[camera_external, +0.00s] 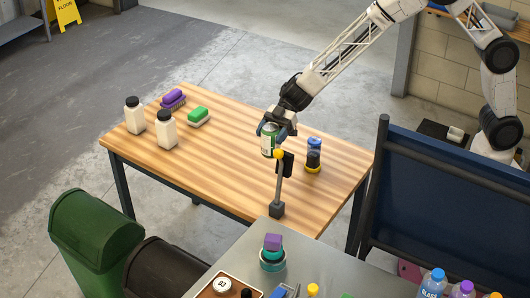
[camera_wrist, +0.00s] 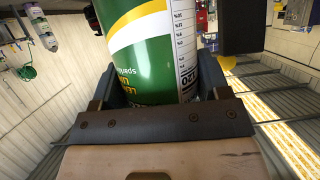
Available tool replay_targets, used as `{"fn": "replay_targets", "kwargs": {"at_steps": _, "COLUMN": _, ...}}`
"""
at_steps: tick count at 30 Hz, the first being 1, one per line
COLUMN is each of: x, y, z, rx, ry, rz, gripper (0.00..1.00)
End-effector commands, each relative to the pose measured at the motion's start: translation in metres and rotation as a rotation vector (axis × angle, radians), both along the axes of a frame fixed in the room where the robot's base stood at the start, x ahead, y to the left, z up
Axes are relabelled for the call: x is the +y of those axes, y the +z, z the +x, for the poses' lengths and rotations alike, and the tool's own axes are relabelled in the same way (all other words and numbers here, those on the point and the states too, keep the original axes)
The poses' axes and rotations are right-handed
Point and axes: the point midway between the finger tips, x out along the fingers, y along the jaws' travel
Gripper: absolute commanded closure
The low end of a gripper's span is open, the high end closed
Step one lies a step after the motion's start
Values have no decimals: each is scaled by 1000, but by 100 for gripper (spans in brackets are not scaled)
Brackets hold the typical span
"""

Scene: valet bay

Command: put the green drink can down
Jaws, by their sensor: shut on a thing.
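The green drink can (camera_external: 268,142) is upright between the fingers of my gripper (camera_external: 276,129), over the middle of the wooden table (camera_external: 215,165). In the wrist view the can (camera_wrist: 150,62) is large, green with white and yellow bands and a printed white panel. The gripper (camera_wrist: 158,92) is shut on it, with a dark finger on each side. I cannot tell whether the can's base touches the table; a post with a yellow knob stands in front of its lower right side.
The yellow-knobbed post (camera_external: 279,180) and a blue-and-black bottle (camera_external: 314,155) stand close on the right. Two white bottles (camera_external: 166,130), a green brush (camera_external: 198,116) and a purple brush (camera_external: 173,98) are on the left. The table's front left is bare. A dark blue panel (camera_external: 450,180) rises at right.

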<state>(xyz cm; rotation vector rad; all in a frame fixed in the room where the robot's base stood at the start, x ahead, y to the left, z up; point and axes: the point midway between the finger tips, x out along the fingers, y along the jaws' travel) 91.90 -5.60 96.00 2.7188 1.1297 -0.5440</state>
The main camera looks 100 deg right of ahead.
Motion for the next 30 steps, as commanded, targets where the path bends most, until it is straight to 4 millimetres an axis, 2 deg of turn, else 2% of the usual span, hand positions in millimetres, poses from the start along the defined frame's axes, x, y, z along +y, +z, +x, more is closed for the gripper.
{"fn": "replay_targets", "kwargs": {"at_steps": 3, "x": 0, "y": -17, "z": 0, "rx": -1, "ry": -1, "rz": 0, "gripper": 66}}
{"fn": "replay_targets", "kwargs": {"at_steps": 7, "x": 0, "y": -29, "z": 0, "rx": -1, "ry": -1, "rz": 0, "gripper": 66}}
{"fn": "replay_targets", "kwargs": {"at_steps": 23, "x": 0, "y": -37, "z": 0, "rx": -1, "ry": -1, "rz": 0, "gripper": 66}}
{"fn": "replay_targets", "kwargs": {"at_steps": 30, "x": 0, "y": -67, "z": 0, "rx": 0, "ry": -1, "rz": 0, "gripper": 66}}
